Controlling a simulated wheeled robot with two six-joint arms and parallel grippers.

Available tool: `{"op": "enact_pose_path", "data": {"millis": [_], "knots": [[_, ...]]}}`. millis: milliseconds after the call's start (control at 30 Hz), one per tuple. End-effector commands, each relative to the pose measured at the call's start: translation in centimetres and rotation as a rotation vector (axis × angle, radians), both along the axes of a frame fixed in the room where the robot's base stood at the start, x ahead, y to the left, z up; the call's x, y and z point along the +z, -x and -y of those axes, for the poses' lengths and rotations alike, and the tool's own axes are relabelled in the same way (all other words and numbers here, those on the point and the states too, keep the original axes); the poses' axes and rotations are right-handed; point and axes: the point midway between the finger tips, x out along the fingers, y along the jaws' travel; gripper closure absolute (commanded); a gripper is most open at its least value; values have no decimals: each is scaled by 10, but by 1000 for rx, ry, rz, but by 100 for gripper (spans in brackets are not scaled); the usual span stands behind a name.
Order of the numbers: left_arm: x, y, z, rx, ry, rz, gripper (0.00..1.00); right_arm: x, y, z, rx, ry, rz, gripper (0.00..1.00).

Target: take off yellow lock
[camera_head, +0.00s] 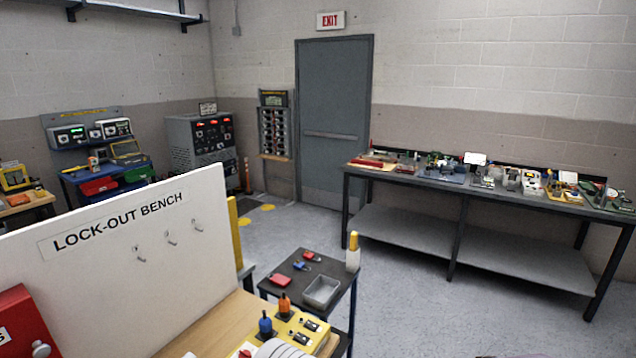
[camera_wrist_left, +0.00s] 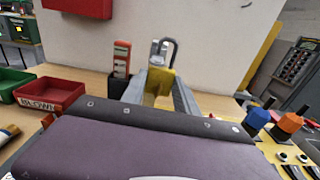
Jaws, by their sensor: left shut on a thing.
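The yellow lock (camera_wrist_left: 158,82) is between the two grey fingers of my left gripper (camera_wrist_left: 161,92) in the left wrist view. The gripper is shut on it. Its grey shackle (camera_wrist_left: 172,47) stands up above the body, in front of the white board. A small pale grey piece shows beside the shackle; I cannot tell whether the shackle is around anything. The lock's lower part is hidden by my gripper's dark housing. I cannot make out the yellow lock in the head view. My right gripper is in neither view.
The lock-out bench has a white board (camera_head: 130,270) with empty hooks. A yellow panel with a blue knob (camera_head: 265,325) and an orange knob (camera_head: 284,303) is at its right. A side table holds a grey tray (camera_head: 321,291) and small red and blue locks. A red bin (camera_wrist_left: 50,95) stands left.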

Motion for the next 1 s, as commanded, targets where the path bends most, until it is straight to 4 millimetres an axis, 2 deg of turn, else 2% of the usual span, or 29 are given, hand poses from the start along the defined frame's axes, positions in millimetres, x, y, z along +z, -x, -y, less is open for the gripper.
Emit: {"op": "enact_pose_path", "data": {"millis": [167, 1000], "knots": [[-1, -1, 1, 0, 0, 1, 100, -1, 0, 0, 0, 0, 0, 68], [-1, -34, 20, 0, 0, 1, 100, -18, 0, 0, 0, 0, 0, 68]]}}
